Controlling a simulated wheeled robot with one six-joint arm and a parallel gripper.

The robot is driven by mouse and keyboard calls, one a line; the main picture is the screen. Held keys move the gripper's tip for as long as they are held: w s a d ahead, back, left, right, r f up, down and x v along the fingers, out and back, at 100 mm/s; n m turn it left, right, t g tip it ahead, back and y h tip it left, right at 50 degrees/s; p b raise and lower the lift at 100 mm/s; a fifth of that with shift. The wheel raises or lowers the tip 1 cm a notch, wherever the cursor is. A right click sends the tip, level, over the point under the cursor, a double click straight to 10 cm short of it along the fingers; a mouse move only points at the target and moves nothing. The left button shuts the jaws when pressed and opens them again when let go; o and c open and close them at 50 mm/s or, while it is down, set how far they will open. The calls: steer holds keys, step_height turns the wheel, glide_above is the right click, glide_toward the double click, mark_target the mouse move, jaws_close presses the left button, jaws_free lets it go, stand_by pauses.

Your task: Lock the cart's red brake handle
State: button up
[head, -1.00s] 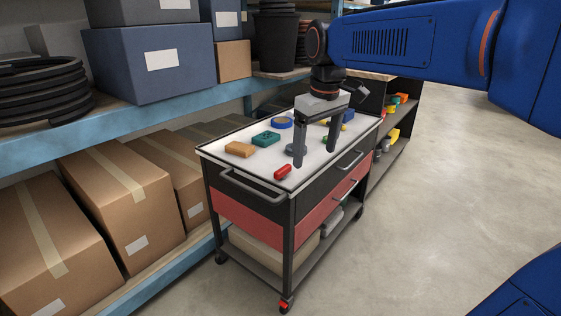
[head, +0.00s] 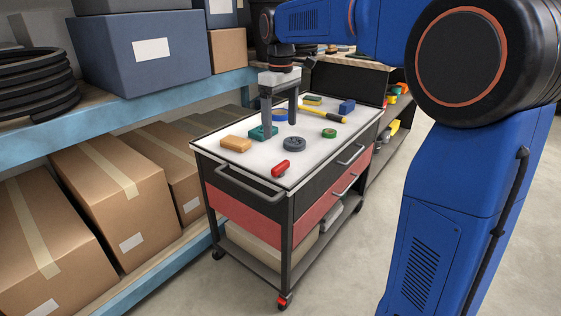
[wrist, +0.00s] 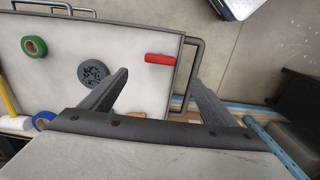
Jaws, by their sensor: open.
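The red handle (head: 281,168) lies low at the near corner of the cart's white top (head: 250,167). In the wrist view the red handle (wrist: 159,59) shows near the top's edge, beside the cart's grey rail. My gripper (head: 280,129) is open and points down over the cart top, behind the handle in the head view. In the wrist view my gripper's (wrist: 161,77) fingers are spread with nothing between them, and the handle appears just beyond their tips. The gripper is apart from the handle.
On the cart top are an orange block (head: 236,143), a teal block (head: 262,132), a grey disc (head: 294,144), green tape (head: 329,133) and a yellow-handled tool (head: 323,113). Blue shelving with boxes (head: 109,179) stands at left. Bare floor lies in front of the cart.

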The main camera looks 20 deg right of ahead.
mark_target(281, 164)
step_height(281, 164, down, 14)
steer(key=shift+r, duration=0.2)
stand_by(0.4)
steer(key=c, duration=1.1)
